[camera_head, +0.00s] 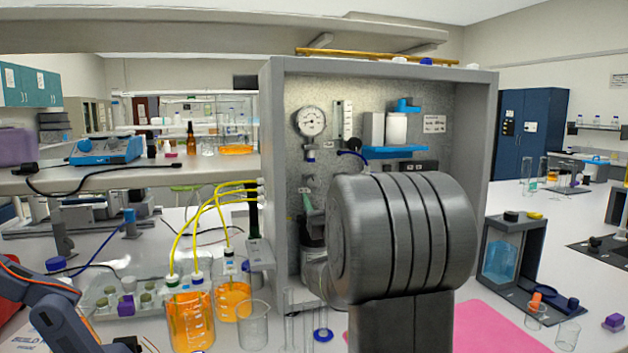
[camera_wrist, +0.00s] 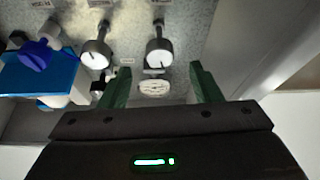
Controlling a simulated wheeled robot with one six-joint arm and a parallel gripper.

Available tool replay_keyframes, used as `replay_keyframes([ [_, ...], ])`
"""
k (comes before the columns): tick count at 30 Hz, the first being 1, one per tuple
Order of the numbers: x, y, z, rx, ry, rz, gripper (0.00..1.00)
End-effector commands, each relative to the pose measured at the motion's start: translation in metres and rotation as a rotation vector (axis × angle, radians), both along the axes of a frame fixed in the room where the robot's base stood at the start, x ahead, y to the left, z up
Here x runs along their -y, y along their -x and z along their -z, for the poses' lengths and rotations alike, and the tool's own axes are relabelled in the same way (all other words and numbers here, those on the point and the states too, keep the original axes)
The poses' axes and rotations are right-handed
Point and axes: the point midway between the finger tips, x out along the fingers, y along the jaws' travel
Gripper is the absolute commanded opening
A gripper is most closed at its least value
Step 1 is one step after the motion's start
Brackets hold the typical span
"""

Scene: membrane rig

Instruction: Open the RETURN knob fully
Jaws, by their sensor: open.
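My gripper (camera_wrist: 160,68) is open in the wrist view, with its two green fingers apart and nothing held between them. Two round knobs with pale faces and dark pointer marks stand out from the panel: a left knob (camera_wrist: 95,55) and a right knob (camera_wrist: 158,52). The right knob lies just beyond the fingertips, roughly between them; I see no contact. The labels are too blurred to tell which knob is RETURN. A white marked dial (camera_wrist: 154,87) shows between the fingers. In the head view my arm hides the knobs, and a green finger shows beside the panel.
The grey cabinet (camera_head: 273,160) frames the panel, with side walls close to my arm. A pressure gauge (camera_head: 311,121) and a blue shelf (camera_head: 394,152) are on the panel. Bottles of orange liquid (camera_head: 190,318) with yellow tubes and a glass beaker (camera_head: 254,326) stand to the left.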

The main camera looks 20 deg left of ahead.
Motion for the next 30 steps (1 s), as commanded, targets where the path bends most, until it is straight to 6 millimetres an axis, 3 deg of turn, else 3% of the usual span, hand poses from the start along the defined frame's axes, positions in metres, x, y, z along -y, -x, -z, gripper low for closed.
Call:
replay_keyframes([
  [9, -0.034, -0.042, -0.023, -0.001, 0.002, 0.001, 0.58],
  [24, -0.043, -0.053, -0.028, -0.001, 0.002, 0.001, 0.58],
  [30, -0.043, -0.053, -0.028, 0.000, 0.001, 0.001, 0.19],
])
